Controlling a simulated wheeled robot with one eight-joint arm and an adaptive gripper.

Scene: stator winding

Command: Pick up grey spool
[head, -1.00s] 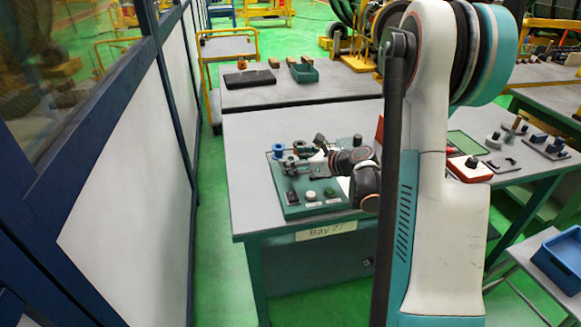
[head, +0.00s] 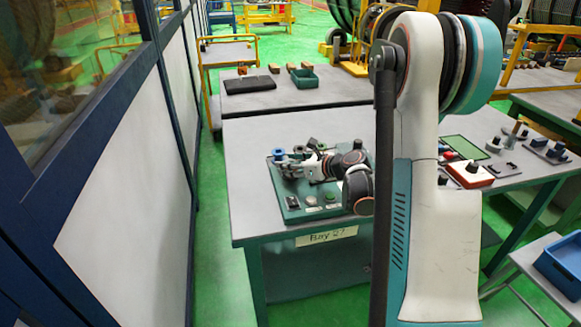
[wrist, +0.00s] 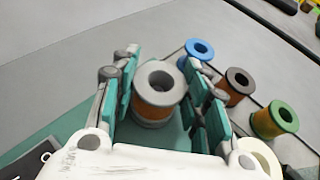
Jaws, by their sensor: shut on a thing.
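The grey spool (wrist: 161,82), with a grey flange and copper-coloured winding, stands upright between the teal finger pads of my gripper (wrist: 158,90) in the wrist view. The gripper is shut on it. In the head view my gripper (head: 292,166) is low over the green board (head: 290,208), and the spool is mostly hidden by the fingers. Whether the spool is clear of the board cannot be told.
A blue spool (wrist: 199,50), a brown spool (wrist: 237,86) and a green spool (wrist: 275,120) stand in a row to the right of the gripper. A cream ring-shaped part (wrist: 256,158) is near the right finger. The table's left side (head: 245,180) is clear.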

